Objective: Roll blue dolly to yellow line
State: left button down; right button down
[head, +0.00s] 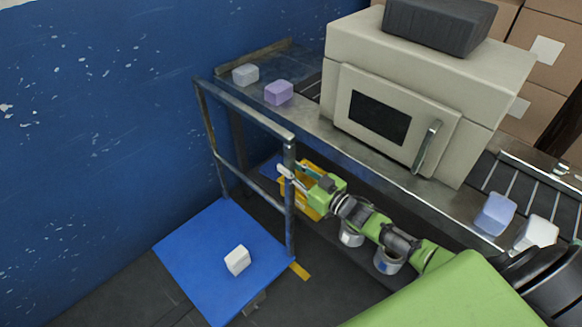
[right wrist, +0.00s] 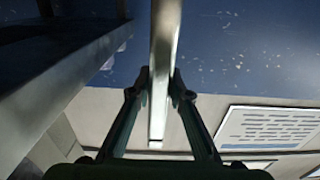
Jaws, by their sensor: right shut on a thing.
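The blue dolly (head: 195,255) stands on the floor beside the blue wall, with a grey metal handle frame (head: 245,118) rising from its far side. A small white block (head: 237,260) lies on its deck. A short yellow line (head: 299,271) shows on the floor just right of the deck. My right gripper (head: 287,176) is at the handle's right upright, shut on it. In the right wrist view, the fingers (right wrist: 160,88) close on both sides of the metal bar (right wrist: 164,40). My left gripper is not in view.
A conveyor bench with a beige machine (head: 400,60) runs along the right, with white and purple blocks on it. Dark floor is open in front of the dolly.

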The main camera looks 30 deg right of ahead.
jog(key=shift+w+d, duration=0.1)
jog(key=shift+d, duration=0.15)
jog(key=c, duration=1.8)
grip_release()
jog(key=shift+d, duration=0.1)
jog(key=shift+c, duration=0.2)
jog(key=shift+s, duration=0.35)
jog(key=v, duration=1.1)
jog(key=shift+s, duration=0.2)
jog(key=shift+d, duration=0.15)
